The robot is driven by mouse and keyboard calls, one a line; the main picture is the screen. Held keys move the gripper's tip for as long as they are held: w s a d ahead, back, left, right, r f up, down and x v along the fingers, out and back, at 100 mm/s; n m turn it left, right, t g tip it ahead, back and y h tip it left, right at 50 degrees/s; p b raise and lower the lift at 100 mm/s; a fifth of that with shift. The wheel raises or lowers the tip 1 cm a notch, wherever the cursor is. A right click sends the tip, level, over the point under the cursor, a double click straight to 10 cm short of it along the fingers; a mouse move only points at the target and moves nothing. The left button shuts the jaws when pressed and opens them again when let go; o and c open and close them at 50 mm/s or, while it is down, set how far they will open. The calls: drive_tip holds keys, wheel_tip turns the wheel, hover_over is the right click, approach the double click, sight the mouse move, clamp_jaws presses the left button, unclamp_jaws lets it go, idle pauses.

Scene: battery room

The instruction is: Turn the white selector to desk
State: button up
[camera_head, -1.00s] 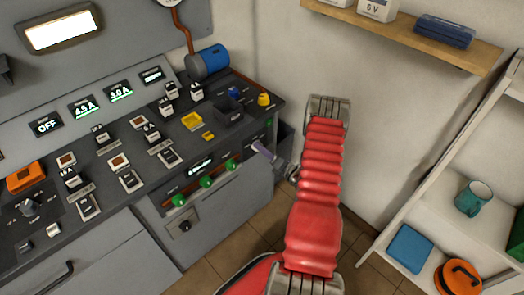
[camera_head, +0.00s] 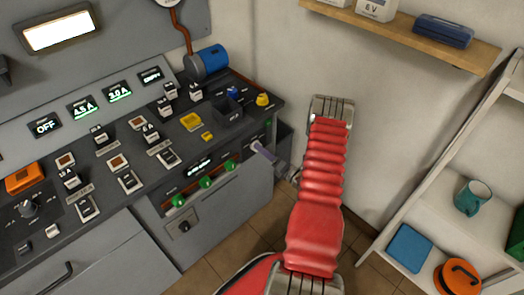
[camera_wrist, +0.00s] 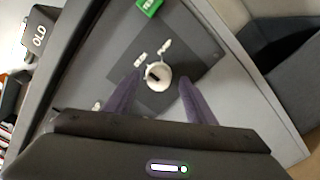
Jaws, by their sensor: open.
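The white selector (camera_wrist: 158,76) is a small round knob with a dark mark on its face, on a dark plate in the wrist view. Small white labels sit around it, too blurred to read with certainty. My gripper (camera_wrist: 160,80) is open, with one purple finger on each side of the selector; whether they touch it I cannot tell. In the head view my gripper (camera_head: 258,148) is at the right end of the console's front face. There the fingers largely hide the selector.
A green block (camera_wrist: 149,5) lies beyond the selector in the wrist view. Green knobs (camera_head: 205,182) line the console front left of my gripper. A dark bin (camera_head: 285,140) stands right of the console. A white shelf rack (camera_head: 400,215) is at the right.

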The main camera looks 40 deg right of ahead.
drive_tip(key=s, duration=1.2)
drive_tip(key=shift+s, duration=0.15)
idle(0.3)
